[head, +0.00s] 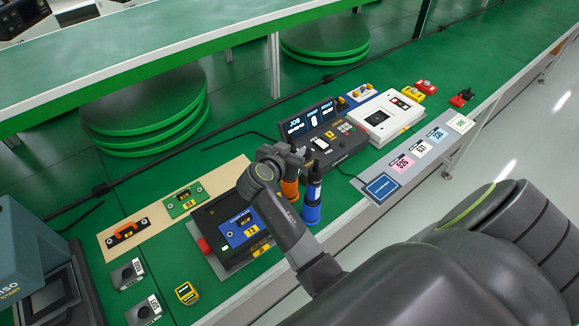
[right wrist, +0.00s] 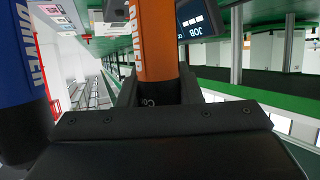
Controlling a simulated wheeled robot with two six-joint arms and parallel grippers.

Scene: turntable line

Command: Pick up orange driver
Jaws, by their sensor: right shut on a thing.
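The orange driver (head: 290,189) is upright near the middle of the head view, beside the blue driver (head: 312,200). My right gripper (head: 283,160) is at its upper part, with its fingers shut around it. The right wrist view shows the orange driver (right wrist: 154,42) between the fingers (right wrist: 155,92), with the blue driver (right wrist: 22,75) apart at the left. The lower end of the orange driver is partly hidden, so I cannot tell whether it is clear of its support. My left gripper is not in view.
A black device with a blue panel (head: 240,226) lies left of the drivers. A black console with screens (head: 312,122) and a white box (head: 385,116) stand behind. Coloured cards (head: 421,148) lie on the grey ledge. Green round platters (head: 145,110) are at the back left.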

